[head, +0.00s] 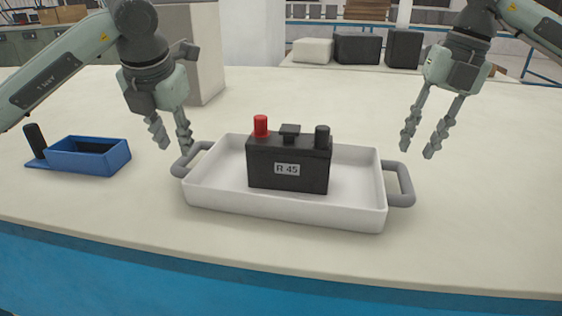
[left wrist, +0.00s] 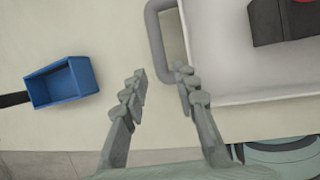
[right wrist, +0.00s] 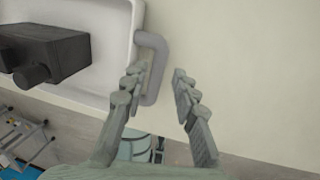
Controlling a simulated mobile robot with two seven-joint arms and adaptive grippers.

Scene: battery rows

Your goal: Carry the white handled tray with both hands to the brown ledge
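The white tray (head: 225,205) stands on the pale table with a grey handle at each end. A black battery (head: 288,163) marked R 45, with one red and one black terminal, stands upright in it. My left gripper (head: 172,142) is open and empty above the tray's left handle (head: 187,160); in the left wrist view this handle (left wrist: 156,38) shows ahead of the fingertips. My right gripper (head: 419,148) is open and empty, above and behind the right handle (head: 404,184). In the right wrist view one finger overlaps this handle (right wrist: 155,65). I cannot make out the brown ledge.
A blue open box (head: 90,157) with a black upright handle stands left of the tray. A grey block (head: 203,60) stands behind my left gripper. Black and white boxes (head: 358,48) sit on a surface further back. The table right of the tray is clear.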

